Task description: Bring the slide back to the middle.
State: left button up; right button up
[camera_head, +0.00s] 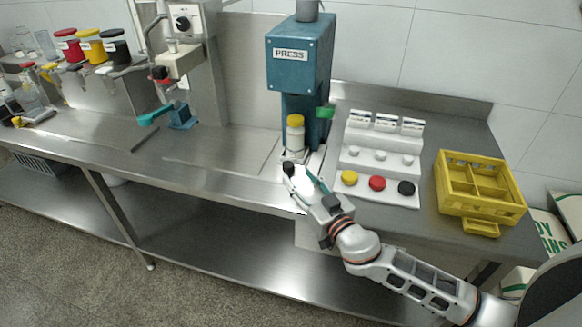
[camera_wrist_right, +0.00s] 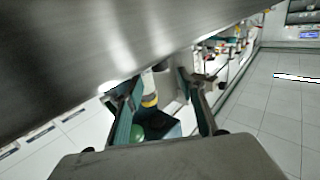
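A white bottle with a yellow cap (camera_head: 295,135) stands upright under the head of the teal press (camera_head: 298,58). A pale slide (camera_head: 316,161) appears to lie at the press foot, partly hidden by the bottle and my gripper. My right gripper (camera_head: 303,178) is just in front of the press foot, at the bench's front edge. In the right wrist view its two fingers (camera_wrist_right: 160,82) stand apart, with the bottle (camera_wrist_right: 149,99) and press beyond them. A dark knob-like part shows near the fingertips; I cannot tell whether they touch it. My left gripper is out of view.
Right of the press is a white stand (camera_head: 376,160) with yellow, red and black caps. A yellow crate (camera_head: 480,222) stands further right. On the left are a capping device with a teal lever (camera_head: 155,115) and coloured jars (camera_head: 91,47). Bench between is clear.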

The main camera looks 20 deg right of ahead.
aim_at(291, 168)
jog(key=shift+w+a, duration=0.25)
jog(key=shift+w, duration=0.95)
jog(key=shift+w+a, duration=0.2)
jog(key=shift+w, duration=1)
grip_shut()
